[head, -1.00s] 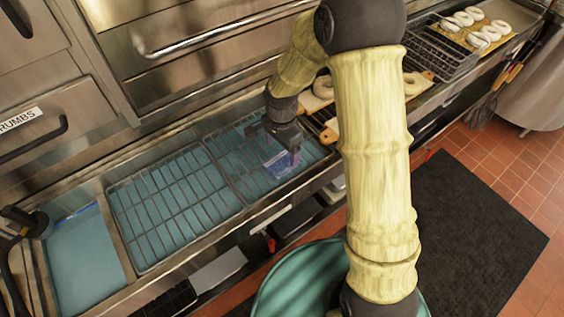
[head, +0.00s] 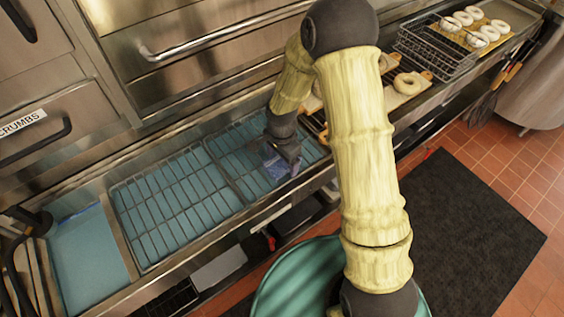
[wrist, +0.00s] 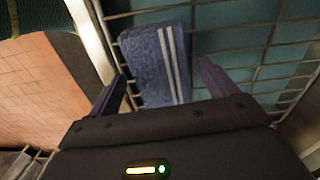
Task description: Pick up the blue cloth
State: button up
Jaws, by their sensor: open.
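The blue cloth (wrist: 158,62) has white stripes along one side and lies on the wire rack (wrist: 235,12). In the wrist view it sits between the two fingers of my open gripper (wrist: 167,85). The near end of the cloth is hidden behind the gripper body. In the head view the cloth (head: 276,165) shows as a small blue patch, mostly covered by my gripper (head: 285,172). I cannot tell whether the fingers touch it.
A second wire rack (head: 175,205) lies to the left over the blue basin. A metal counter edge (wrist: 95,45) runs close beside the cloth. Bagels (head: 407,83) on boards and a wire basket (head: 437,48) stand to the right. A black mat (head: 470,225) covers the tiled floor.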

aim_at(282, 160)
jog(key=c, duration=1.1)
jog(key=shift+r, duration=0.15)
notch_tip(282, 160, up, 10)
jog(key=shift+f+b, duration=0.1)
jog(key=shift+b, duration=0.7)
jog(key=shift+o, duration=0.6)
